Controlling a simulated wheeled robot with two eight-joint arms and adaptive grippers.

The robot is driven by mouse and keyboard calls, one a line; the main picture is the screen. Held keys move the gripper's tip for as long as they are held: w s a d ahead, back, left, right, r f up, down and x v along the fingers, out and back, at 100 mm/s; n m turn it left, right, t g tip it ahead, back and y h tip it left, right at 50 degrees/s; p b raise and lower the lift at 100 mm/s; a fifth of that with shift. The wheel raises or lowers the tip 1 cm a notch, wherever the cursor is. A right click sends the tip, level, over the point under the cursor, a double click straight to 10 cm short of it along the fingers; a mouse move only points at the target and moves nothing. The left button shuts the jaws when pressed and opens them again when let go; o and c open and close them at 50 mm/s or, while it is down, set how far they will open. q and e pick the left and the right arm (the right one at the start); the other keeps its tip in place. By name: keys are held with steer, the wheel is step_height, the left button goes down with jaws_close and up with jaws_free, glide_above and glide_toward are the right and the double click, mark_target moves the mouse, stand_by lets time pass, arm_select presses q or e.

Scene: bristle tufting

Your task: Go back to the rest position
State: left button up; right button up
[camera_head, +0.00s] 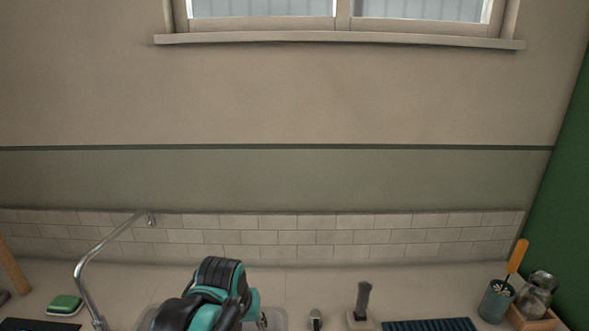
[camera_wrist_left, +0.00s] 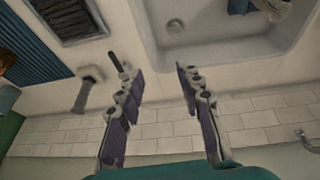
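My left arm, teal and black, rises at the bottom middle of the head view over the sink. A little of my left gripper (camera_head: 262,320) shows at its right side. In the left wrist view my left gripper (camera_wrist_left: 159,73) has its two fingers wide apart, with nothing between them. It is above the counter, near the edge of the white sink (camera_wrist_left: 205,62). My right gripper is in neither view.
To the right are a dark brush (camera_head: 363,298) in a holder, a ribbed blue mat (camera_head: 430,325), a cup (camera_head: 496,301) and a glass jar (camera_head: 537,294).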

arm_select(q)
steer(key=s+a+f+t, duration=0.1)
steer(key=s+a+f, duration=0.1)
steer(key=s, duration=0.4)
steer(key=s+a+f+t, duration=0.2)
steer(key=s+a+f, duration=0.1)
steer(key=s+a, duration=0.2)
steer(key=shift+s+a+y, duration=0.25)
steer(key=shift+s+y, duration=0.15)
steer(key=shift+s, duration=0.2)
